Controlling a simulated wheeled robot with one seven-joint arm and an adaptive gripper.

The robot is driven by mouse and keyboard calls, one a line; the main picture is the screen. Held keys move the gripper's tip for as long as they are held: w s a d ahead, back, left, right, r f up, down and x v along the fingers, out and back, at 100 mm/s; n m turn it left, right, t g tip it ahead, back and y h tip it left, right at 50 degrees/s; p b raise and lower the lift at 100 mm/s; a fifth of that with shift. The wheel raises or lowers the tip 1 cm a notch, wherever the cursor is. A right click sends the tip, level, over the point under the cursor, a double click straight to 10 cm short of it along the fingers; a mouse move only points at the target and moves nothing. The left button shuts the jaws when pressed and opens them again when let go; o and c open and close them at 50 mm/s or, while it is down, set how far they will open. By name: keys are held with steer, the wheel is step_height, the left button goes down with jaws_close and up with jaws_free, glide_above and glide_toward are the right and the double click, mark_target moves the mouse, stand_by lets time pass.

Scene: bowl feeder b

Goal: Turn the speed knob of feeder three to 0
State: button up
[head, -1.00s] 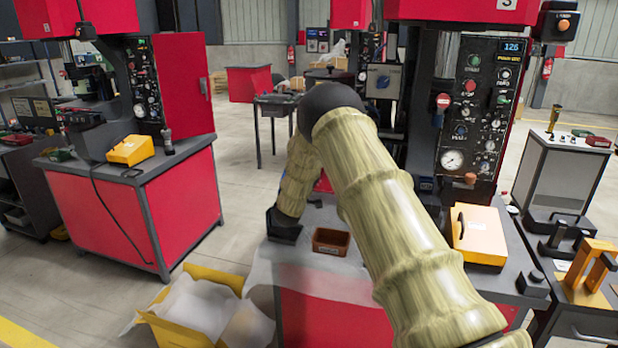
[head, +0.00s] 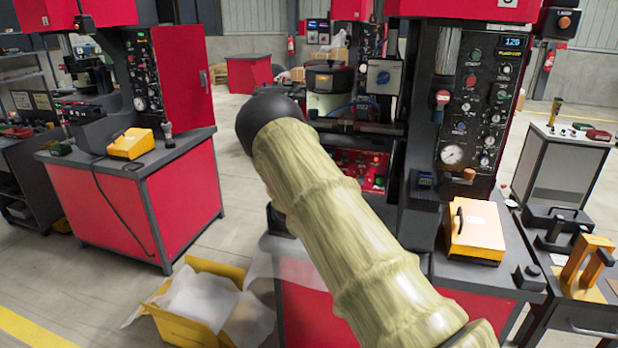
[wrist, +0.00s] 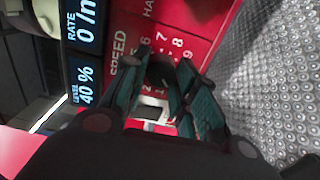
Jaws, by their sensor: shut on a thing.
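In the wrist view a red panel (wrist: 205,18) carries the word SPEED and a ring of white numbers. The dark speed knob (wrist: 160,72) sits between the fingers of my gripper (wrist: 165,64), which is shut on it. The fingers hide most of the knob, so its pointer and setting cannot be read. Beside the dial, a display (wrist: 85,50) reads a rate of 0 and a level of 40 %. In the head view the red feeder panel (head: 362,168) shows below the feeder bowl (head: 331,80); my arm hides the gripper there.
The machine's black control panel (head: 482,100) stands right of my arm. A yellow box (head: 478,232) sits on the bench below it. A yellow crate (head: 185,325) with white wrapping lies on the floor at the left. A grey textured surface (wrist: 275,80) lies beside the red panel.

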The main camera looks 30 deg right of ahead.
steer(key=shift+f, duration=0.1)
steer(key=o, duration=1)
steer(key=shift+a, duration=0.1)
steer(key=v, duration=1.2)
